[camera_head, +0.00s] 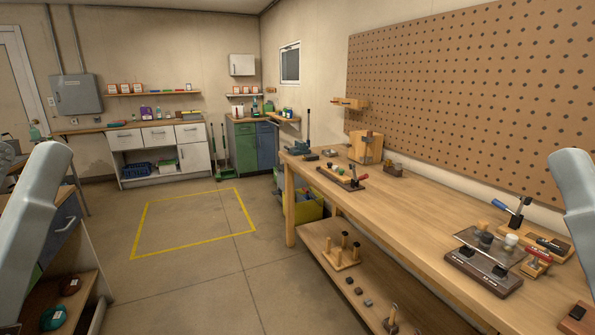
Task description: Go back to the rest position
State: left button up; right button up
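In the head view, a grey link of my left arm stands at the left edge and a grey link of my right arm stands at the right edge. Neither of my grippers is in the picture, so I cannot see their fingers or anything they may hold. No object in view is being touched by the visible parts of my arms.
A long wooden workbench (400,205) with tools runs along the right under a pegboard (455,90). A yellow floor outline (190,245) encloses bare floor in the middle. White cabinets (160,155) and a green-blue cabinet (255,146) stand at the back. A low shelf unit (85,262) stands at left.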

notch_tip(320, 180, up, 35)
jog(key=p, duration=3.2)
jog(key=shift+r, duration=0.2)
